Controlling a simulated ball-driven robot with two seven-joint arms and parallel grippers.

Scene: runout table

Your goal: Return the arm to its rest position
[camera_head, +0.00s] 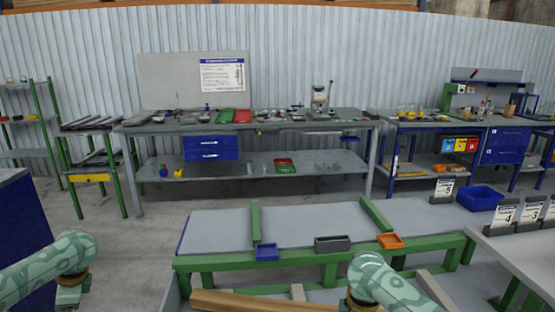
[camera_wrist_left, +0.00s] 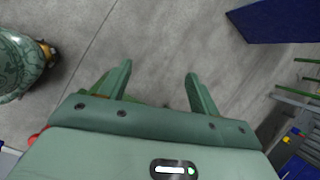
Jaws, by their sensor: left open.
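My left gripper (camera_wrist_left: 158,76) shows in the left wrist view. Its two green fingers are spread apart with nothing between them, only grey concrete floor beyond. In the head view my left arm comes in at the lower left and bends down out of the picture, so its gripper is not visible there. My right arm comes in at the bottom, right of centre, and its gripper is out of view.
The runout table (camera_head: 340,222) stands ahead with green rails. A blue bin (camera_head: 266,252), a dark grey bin (camera_head: 332,244) and an orange bin (camera_head: 390,241) sit along its near edge. A blue cabinet (camera_head: 25,240) stands at left. Floor between is clear.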

